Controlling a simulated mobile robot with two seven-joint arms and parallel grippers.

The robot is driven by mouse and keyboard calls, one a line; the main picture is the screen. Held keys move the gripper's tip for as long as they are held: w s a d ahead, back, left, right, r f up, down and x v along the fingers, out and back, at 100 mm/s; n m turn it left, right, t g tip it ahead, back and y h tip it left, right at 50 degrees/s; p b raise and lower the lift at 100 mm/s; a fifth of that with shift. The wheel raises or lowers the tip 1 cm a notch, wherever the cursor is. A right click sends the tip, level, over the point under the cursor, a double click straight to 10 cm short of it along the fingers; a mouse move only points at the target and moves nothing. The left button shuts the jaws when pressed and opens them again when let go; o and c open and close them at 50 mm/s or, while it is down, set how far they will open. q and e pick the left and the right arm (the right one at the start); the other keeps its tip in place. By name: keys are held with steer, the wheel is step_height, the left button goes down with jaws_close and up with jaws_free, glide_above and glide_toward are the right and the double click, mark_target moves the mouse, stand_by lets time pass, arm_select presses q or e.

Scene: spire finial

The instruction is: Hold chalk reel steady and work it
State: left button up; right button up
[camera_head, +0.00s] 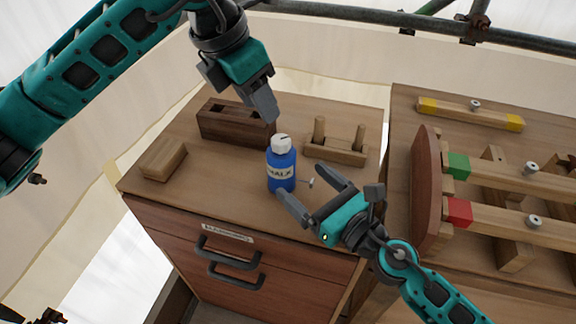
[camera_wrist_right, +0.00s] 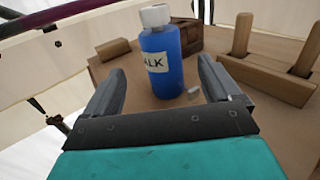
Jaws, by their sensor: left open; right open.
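A blue chalk bottle (camera_head: 282,170) with a white cap and a "CHALK" label stands upright on the wooden cabinet top. No other chalk reel shows. My right gripper (camera_head: 308,182) is open at the bottle's front right. In the right wrist view the bottle (camera_wrist_right: 162,62) stands ahead, between and beyond the open fingers (camera_wrist_right: 160,88), with no clear contact. A small pale piece (camera_wrist_right: 193,91) shows at the bottle's lower right. My left gripper (camera_head: 266,103) is above and behind the bottle, pointing down, open and apart from it; its fingers overlap in this view.
A dark wooden box (camera_head: 225,124) stands behind the bottle, and a pegged wooden block (camera_head: 336,152) behind right. A small wood block (camera_head: 163,159) lies at the left. The right bench (camera_head: 400,105) holds wooden parts with yellow, green and red ends. Drawer handles (camera_head: 235,275) protrude in front.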

mark_target(290, 171)
steer(key=shift+w+a, duration=0.35)
steer(key=shift+w, duration=0.25)
steer(key=shift+x, duration=2.55)
steer(key=shift+f, duration=0.1)
steer(key=c, duration=1.2)
